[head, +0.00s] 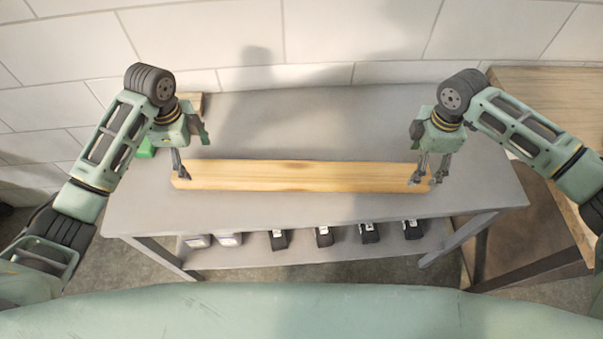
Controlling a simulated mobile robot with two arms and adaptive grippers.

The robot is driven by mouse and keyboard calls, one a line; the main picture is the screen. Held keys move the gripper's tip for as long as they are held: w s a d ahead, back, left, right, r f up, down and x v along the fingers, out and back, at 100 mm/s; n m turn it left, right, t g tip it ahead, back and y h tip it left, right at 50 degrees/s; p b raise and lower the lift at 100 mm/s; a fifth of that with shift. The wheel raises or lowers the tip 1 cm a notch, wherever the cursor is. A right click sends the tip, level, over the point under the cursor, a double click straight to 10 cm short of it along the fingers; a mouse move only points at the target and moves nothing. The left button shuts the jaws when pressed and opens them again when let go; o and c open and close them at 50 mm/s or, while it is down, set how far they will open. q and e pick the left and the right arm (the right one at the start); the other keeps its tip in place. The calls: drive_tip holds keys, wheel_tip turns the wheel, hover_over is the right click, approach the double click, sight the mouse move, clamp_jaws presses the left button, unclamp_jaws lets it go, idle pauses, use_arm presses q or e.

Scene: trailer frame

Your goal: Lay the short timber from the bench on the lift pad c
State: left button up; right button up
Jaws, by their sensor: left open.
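The short timber (300,176), a pale yellow board, lies lengthwise across the grey bench (300,215). My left gripper (181,172) is open at the board's left end, fingers pointing down. My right gripper (428,176) is at the board's right end, its fingers pointing down and spread apart. Whether either gripper's fingers touch the board I cannot tell. No lift pad can be made out in this view.
A lower shelf (345,245) under the bench holds several small dark and light items. A wooden surface (545,95) stands to the right. A tiled wall (340,30) is close behind.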

sight(198, 169)
use_arm(q)
drive_tip(key=f, duration=0.8)
drive_tip(key=shift+w, duration=0.2)
use_arm(e)
drive_tip(key=f, duration=0.8)
drive_tip(key=shift+w, duration=0.2)
use_arm(q)
drive_tip(key=shift+c, duration=0.4)
use_arm(e)
drive_tip(key=shift+c, duration=0.4)
use_arm(q)
clamp_jaws()
use_arm(e)
clamp_jaws()
use_arm(q)
drive_tip(key=shift+r, duration=0.1)
use_arm(e)
drive_tip(key=shift+r, duration=0.1)
